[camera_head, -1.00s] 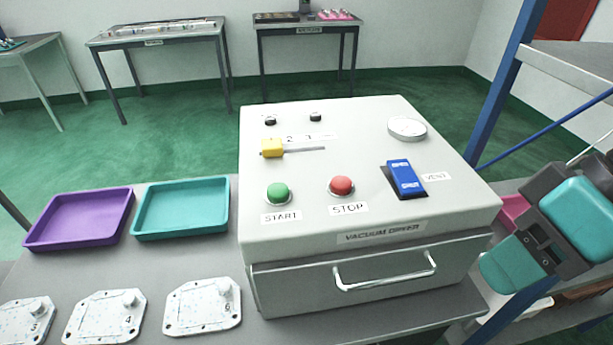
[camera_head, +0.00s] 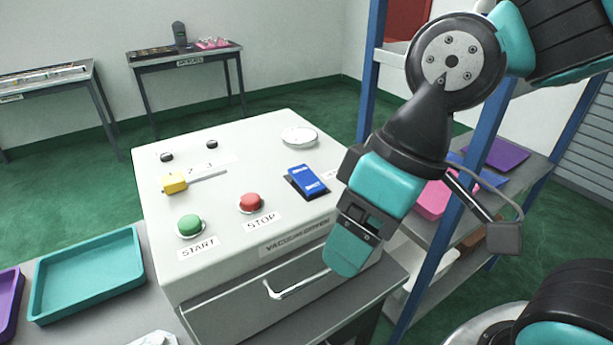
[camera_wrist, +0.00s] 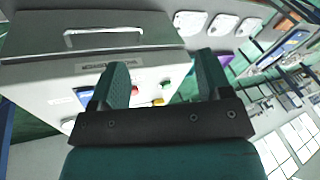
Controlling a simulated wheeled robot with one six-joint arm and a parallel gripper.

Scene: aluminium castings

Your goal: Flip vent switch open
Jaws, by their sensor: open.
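The blue vent switch (camera_head: 306,180) sits in a dark frame on the sloped top of the white vacuum dryer (camera_head: 240,155), near its right side. Its VENT label is mostly hidden behind my arm in the head view. My gripper (camera_head: 345,255) hangs in front of the dryer's right front corner, to the right of and nearer than the switch, apart from it. In the wrist view my gripper (camera_wrist: 160,78) is open and empty, its two teal fingers spread. The blue switch (camera_wrist: 86,96) shows there just left of the left finger, partly hidden.
A green START button (camera_head: 189,226), a red STOP button (camera_head: 250,203) and a yellow slider knob (camera_head: 174,183) share the dryer's top. A drawer handle (camera_head: 290,288) juts from its front. A teal tray (camera_head: 88,275) lies left. Blue-framed shelving (camera_head: 440,240) stands right.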

